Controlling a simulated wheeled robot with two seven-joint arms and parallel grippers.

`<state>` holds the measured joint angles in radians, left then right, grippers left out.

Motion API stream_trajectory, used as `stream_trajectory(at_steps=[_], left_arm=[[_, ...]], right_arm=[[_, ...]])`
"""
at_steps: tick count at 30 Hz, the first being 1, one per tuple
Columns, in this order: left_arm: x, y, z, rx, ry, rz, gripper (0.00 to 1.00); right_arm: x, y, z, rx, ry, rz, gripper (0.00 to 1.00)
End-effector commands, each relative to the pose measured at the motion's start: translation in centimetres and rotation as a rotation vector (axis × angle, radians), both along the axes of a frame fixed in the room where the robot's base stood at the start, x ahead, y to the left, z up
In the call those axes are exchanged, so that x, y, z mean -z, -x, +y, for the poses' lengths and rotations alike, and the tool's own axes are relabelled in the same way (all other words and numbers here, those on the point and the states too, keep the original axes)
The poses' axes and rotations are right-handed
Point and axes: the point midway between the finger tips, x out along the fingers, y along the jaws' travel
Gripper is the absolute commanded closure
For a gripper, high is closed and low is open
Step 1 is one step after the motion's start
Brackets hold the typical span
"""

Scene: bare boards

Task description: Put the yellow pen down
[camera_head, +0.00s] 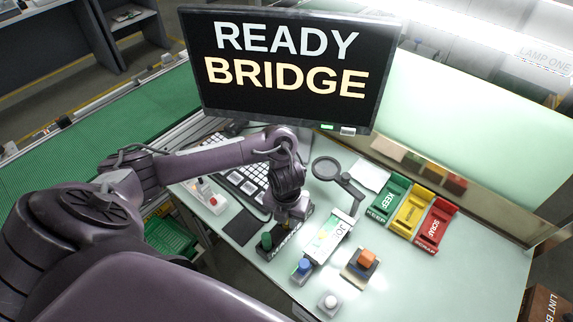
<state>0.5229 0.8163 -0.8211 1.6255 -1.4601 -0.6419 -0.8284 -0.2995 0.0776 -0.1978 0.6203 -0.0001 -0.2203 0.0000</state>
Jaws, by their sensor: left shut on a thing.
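My left gripper (285,222) points down over the black holder (290,238) with white lettering, near the middle of the table. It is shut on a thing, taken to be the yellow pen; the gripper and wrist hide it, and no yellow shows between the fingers. I cannot tell whether it touches the holder. A green-topped piece (266,241) stands at the holder's near left end. My right gripper is not in view.
A labelled white card or box (328,238) and a blue-topped piece (304,266) are right of the holder. An orange block sits on a dark pad (359,265). Green, yellow and red trays (432,228) stand at right. A magnifier (326,168) and keyboard (243,186) lie behind.

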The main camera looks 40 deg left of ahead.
Motion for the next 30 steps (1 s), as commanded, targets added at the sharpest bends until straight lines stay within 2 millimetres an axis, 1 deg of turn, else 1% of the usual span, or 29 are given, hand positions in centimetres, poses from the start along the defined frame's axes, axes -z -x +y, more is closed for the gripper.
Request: stream_trajectory(at_steps=[1,4,11,12,16,17,26,29,30], left_arm=[[0.1,0.0,0.0,-0.001,0.001,-0.001,1.0],[0.0,-0.1,0.0,-0.001,0.0,-0.002,1.0],[0.5,-0.1,0.0,0.0,0.0,-0.001,1.0],[0.4,-0.1,0.0,-0.001,0.0,-0.002,0.76],[0.3,-0.1,0.0,-0.001,0.0,-0.001,0.59],[0.3,-0.1,0.0,-0.001,0.0,-0.001,0.57],[0.1,-0.1,0.0,-0.001,0.0,-0.001,0.57],[-0.9,-0.2,0.1,0.002,-0.002,-0.005,0.57],[-1.5,-0.3,0.1,0.002,-0.003,-0.007,0.57]], right_arm=[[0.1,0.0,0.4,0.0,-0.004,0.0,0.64],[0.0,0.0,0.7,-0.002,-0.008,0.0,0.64],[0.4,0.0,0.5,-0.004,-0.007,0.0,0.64],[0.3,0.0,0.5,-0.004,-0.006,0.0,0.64],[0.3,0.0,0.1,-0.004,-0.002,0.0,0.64],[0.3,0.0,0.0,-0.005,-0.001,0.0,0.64],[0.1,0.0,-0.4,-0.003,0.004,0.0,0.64],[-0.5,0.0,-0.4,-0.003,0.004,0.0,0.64],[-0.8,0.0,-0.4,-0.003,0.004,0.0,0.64]])
